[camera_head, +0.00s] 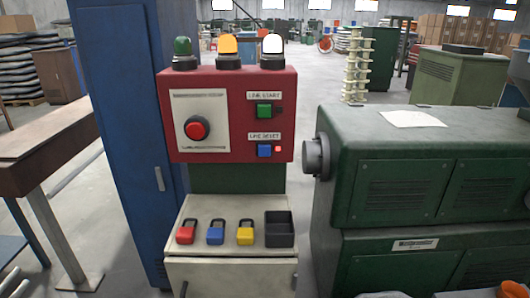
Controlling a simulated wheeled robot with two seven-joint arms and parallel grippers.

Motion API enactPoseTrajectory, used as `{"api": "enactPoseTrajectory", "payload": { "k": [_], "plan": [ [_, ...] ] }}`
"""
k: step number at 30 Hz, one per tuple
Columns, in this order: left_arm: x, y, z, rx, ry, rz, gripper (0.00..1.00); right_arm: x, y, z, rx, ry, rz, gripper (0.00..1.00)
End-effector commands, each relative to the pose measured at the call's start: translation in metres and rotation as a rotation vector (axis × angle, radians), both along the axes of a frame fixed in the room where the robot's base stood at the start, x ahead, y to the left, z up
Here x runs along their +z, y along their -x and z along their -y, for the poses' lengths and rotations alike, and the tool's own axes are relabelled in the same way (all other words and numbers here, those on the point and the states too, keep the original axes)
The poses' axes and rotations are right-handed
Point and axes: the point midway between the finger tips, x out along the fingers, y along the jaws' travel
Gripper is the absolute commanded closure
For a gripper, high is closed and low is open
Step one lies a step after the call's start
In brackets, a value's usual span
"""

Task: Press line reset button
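The red control box (230,90) stands upright in the middle of the head view. A round red button (197,128) sits on a pale plate at the left of the box. Nothing covers the buttons. I make out neither of my grippers in this view.
A pale shelf (240,256) below the box holds red (186,233), blue (216,234) and yellow (246,234) padlocks and a black bin (279,230). A tall blue cabinet (120,110) stands left, a green machine (400,135) right. Green, amber and white lamps top the box.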

Motion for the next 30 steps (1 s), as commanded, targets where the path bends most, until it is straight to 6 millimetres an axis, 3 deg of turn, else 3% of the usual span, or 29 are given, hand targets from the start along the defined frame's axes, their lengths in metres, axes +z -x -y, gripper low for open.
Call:
{"api": "enactPoseTrajectory", "payload": {
  "k": [2,14,30],
  "plan": [
    [0.0,0.0,0.0,0.0,0.0,0.0,0.64,0.0,0.0,0.0,0.0,0.0,0.0,0.48],
    [0.0,0.0,0.0,0.0,0.0,0.0,0.64,0.0,0.0,0.0,0.0,0.0,0.0,1.0],
    [0.0,0.0,0.0,0.0,0.0,0.0,0.64,0.0,0.0,0.0,0.0,0.0,0.0,1.0]
  ]
}}
